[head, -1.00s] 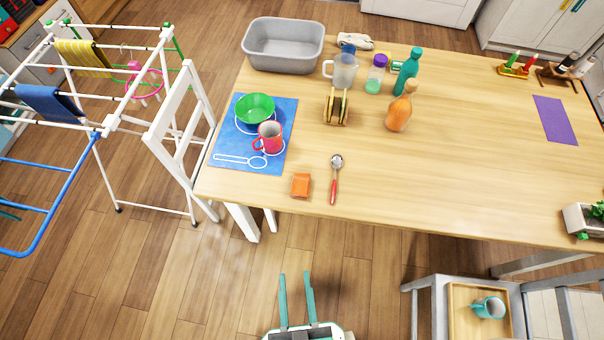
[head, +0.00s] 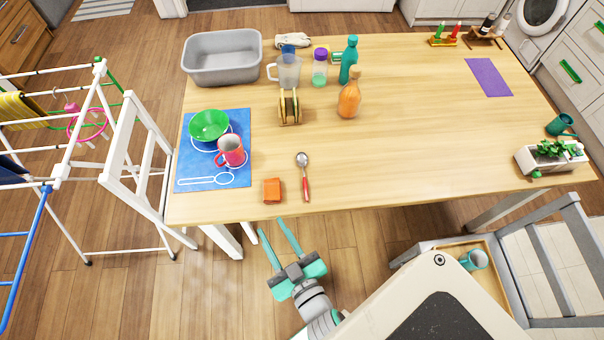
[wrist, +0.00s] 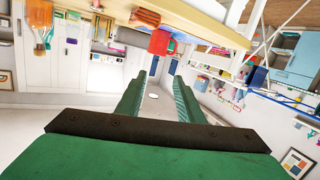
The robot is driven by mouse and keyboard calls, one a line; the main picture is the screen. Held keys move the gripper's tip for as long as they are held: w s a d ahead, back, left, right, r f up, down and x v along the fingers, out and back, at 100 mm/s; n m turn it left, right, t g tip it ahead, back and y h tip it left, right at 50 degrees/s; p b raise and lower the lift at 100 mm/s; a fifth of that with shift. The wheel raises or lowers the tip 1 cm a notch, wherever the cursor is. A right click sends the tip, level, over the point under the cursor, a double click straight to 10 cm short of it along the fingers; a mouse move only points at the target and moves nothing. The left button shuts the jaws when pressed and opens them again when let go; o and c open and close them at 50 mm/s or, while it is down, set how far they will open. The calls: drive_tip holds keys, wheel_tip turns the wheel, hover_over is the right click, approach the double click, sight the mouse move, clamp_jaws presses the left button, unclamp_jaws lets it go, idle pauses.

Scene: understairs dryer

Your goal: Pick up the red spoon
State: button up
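The red spoon (head: 306,186) lies on the wooden table near its front edge, with a metal bowl end pointing away and a red handle toward the edge. My gripper (head: 273,241) is open and empty in front of the table's front edge, to the left of and nearer than the spoon. Its two teal fingers are spread in the wrist view (wrist: 155,90), with nothing between them. In the wrist view I cannot clearly make out the spoon.
An orange block (head: 272,191) lies just left of the spoon. A blue mat (head: 190,165) holds a green bowl (head: 208,125) and a red mug (head: 231,150). A sandwich rack (head: 290,108) stands behind. A grey chair (head: 545,235) stands front right; a drying rack (head: 130,165) is at left.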

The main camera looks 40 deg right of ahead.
drive_tip(key=w+d+r+m+g+h, duration=0.1)
drive_tip(key=w+d+r+m+h, duration=0.4)
drive_tip(key=d, duration=0.6)
drive_tip(key=w+d+r+m+h, duration=0.3)
drive_tip(key=w+d+r+h, duration=0.2)
drive_tip(key=w+d+r, duration=0.4)
drive_tip(key=s+d+r+m+g+h, duration=0.2)
drive_tip(key=s+d+r+m+g, duration=0.15)
drive_tip(key=d+m+g, duration=0.4)
drive_tip(key=s+d+r+m+g+h, duration=0.3)
drive_tip(key=s+d+m+g, duration=0.2)
drive_tip(key=d+m, duration=0.6)
drive_tip(key=m+g+y, duration=0.3)
drive_tip(key=m+y, duration=1.3)
drive_tip(key=y, duration=0.1)
hover_over(306, 189)
wheel_tip(306, 189, down, 23)
drive_tip(key=shift+d+r, duration=0.1)
drive_tip(key=shift+r, duration=0.1)
drive_tip(key=shift+w+f, duration=0.1)
drive_tip(key=shift+f, duration=3)
clamp_jaws()
